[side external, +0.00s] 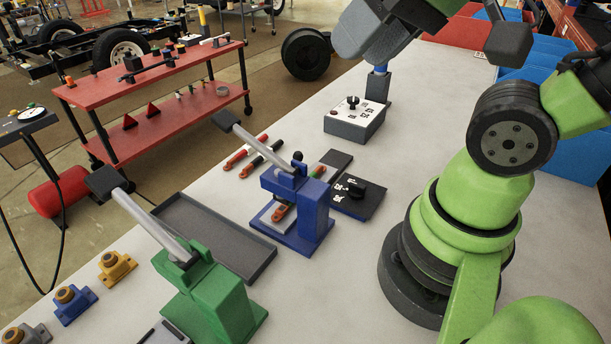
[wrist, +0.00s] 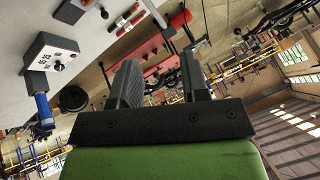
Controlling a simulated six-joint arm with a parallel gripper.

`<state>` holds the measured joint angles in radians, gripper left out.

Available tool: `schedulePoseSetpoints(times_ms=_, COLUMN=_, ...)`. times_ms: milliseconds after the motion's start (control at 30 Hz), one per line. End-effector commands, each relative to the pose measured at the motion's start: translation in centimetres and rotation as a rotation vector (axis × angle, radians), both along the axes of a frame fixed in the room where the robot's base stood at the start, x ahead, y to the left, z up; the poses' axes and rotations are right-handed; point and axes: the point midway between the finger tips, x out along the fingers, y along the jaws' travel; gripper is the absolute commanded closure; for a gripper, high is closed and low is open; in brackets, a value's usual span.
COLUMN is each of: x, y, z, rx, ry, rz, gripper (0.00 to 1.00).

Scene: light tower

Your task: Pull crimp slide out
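A blue lever press (side external: 312,215) stands mid-bench in the side view, its grey lever raised. No labels show which plate is the crimp slide. My gripper (wrist: 160,65) is open and empty in the wrist view, its dark fingers apart. It is away from both presses.
A dark tray (side external: 215,238) lies between the presses. Yellow and blue small fixtures (side external: 76,303) line the left edge.

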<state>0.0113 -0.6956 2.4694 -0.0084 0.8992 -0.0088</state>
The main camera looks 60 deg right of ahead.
Motion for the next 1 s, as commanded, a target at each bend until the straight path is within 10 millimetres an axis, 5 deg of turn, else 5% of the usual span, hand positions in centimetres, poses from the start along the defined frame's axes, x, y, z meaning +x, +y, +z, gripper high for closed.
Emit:
schedulePoseSetpoints(times_ms=267, x=7.0, y=-3.0, z=-1.5, rx=-0.089, ry=0.191, rz=-0.017, gripper=0.52)
schedulePoseSetpoints(times_ms=600, x=15.1, y=-9.0, z=-10.0, rx=-0.162, ry=0.457, rz=0.004, gripper=0.52)
schedulePoseSetpoints(times_ms=800, x=16.8, y=-11.6, z=-15.5, rx=-0.173, ry=0.565, rz=0.028, gripper=0.52)
schedulePoseSetpoints(times_ms=1000, x=17.1, y=-12.5, z=-17.8, rx=-0.174, ry=0.603, rz=0.039, gripper=0.52)
